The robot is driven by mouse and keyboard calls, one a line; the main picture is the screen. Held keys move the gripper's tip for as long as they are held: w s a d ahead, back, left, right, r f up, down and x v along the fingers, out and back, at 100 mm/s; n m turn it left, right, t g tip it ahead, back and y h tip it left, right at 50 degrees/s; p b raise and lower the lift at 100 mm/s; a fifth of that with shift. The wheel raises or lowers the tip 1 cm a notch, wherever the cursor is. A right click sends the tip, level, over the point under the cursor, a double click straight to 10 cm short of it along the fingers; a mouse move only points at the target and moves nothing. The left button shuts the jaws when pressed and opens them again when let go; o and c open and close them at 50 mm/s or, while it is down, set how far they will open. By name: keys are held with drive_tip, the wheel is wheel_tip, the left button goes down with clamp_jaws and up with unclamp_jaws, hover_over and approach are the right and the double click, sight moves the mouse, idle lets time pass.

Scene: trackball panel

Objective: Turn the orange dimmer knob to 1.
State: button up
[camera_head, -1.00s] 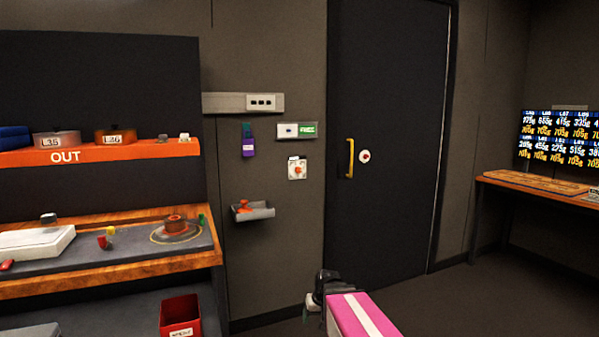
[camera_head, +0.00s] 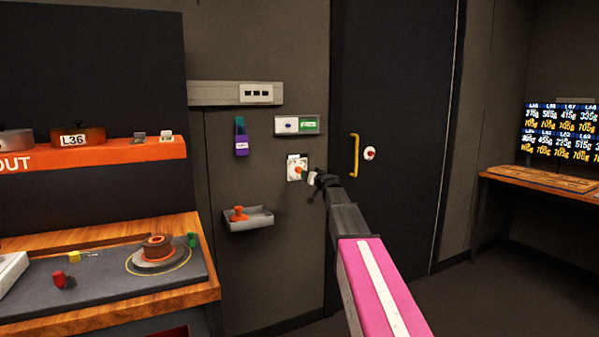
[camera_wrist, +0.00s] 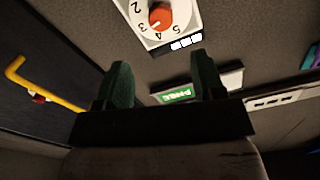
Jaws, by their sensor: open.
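The orange dimmer knob (camera_wrist: 160,16) sits on a white wall plate (camera_wrist: 182,30) marked with numbers; 2, 3, 4 and 5 show in the wrist view, upside down. In the head view the knob (camera_head: 299,170) is on the wall left of the dark door. My gripper (camera_wrist: 158,82) is open and empty, with its two dark green fingers apart. The knob lies beyond the fingertips and apart from them. In the head view my gripper (camera_head: 313,180) is just right of the plate. I cannot tell which number the knob points to.
A yellow door handle (camera_head: 355,156) and a round red-centred fitting (camera_head: 370,153) are right of my arm. A green-labelled switch panel (camera_head: 297,125) is above the plate. A grey wall tray (camera_head: 250,219) holds an orange item below left. A workbench (camera_head: 195,293) stands at left.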

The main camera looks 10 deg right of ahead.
sight(300, 170)
drive_tip(key=x, duration=1)
drive_tip(key=shift+w+a+f, duration=0.1)
drive_tip(key=shift+w+a, duration=0.05)
drive_tip(key=shift+w, duration=0.15)
drive_tip(key=c, duration=0.9)
